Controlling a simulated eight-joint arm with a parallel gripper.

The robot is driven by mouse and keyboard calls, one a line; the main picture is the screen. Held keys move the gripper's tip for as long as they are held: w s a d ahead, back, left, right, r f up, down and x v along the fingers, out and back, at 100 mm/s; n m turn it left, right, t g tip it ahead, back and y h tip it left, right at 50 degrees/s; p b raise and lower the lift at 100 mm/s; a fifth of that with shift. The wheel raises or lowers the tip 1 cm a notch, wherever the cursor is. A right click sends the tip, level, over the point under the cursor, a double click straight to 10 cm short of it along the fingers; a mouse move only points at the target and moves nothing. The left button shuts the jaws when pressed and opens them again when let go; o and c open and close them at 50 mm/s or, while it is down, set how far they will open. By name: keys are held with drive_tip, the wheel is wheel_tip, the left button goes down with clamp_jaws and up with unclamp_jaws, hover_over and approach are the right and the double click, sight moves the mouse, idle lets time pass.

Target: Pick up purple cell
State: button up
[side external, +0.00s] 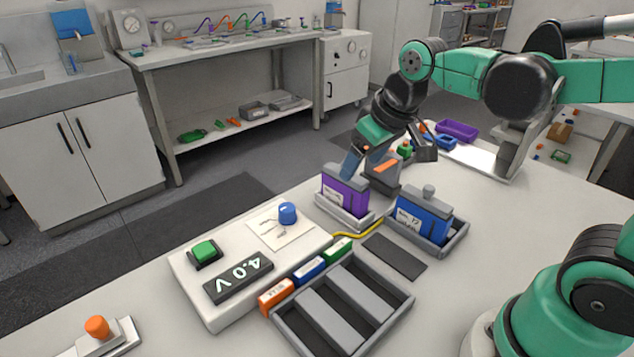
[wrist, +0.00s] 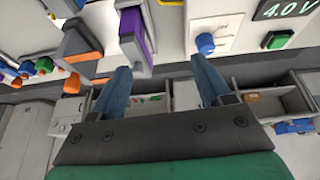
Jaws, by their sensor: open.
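The purple cell (side external: 346,191) stands upright in a light grey holder (side external: 354,220) on the bench. It also shows in the wrist view (wrist: 148,42), beyond the tip of the left finger. My gripper (side external: 364,160) is open, with its blue fingers just above and behind the purple cell in the side view. In the wrist view my gripper (wrist: 164,66) has a wide gap between its fingers. The cell lies towards the left finger rather than in the middle of the gap. I cannot tell whether a finger touches it.
A blue cell (side external: 424,219) stands in a grey holder to the right. A dark block with an orange label (side external: 383,178) is close behind the purple cell. The cycler (side external: 190,272) with its blue knob (side external: 288,213) is to the left. A grey slotted tray (side external: 390,322) is in front.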

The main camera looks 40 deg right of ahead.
sight(344, 193)
drive_tip(key=w+d+f+g, duration=0.1)
drive_tip(key=w, duration=0.1)
drive_tip(key=w+d+f+g, duration=0.1)
drive_tip(key=w+d+g, duration=0.1)
drive_tip(key=w+d+f+g, duration=0.1)
drive_tip(key=w, duration=0.2)
drive_tip(key=shift+w+d+f+g, duration=0.1)
drive_tip(key=shift+d+f+g, duration=0.1)
drive_tip(key=shift+f+g, duration=0.15)
drive_tip(key=shift+f, duration=2.85)
drive_tip(key=shift+c, duration=0.2)
clamp_jaws()
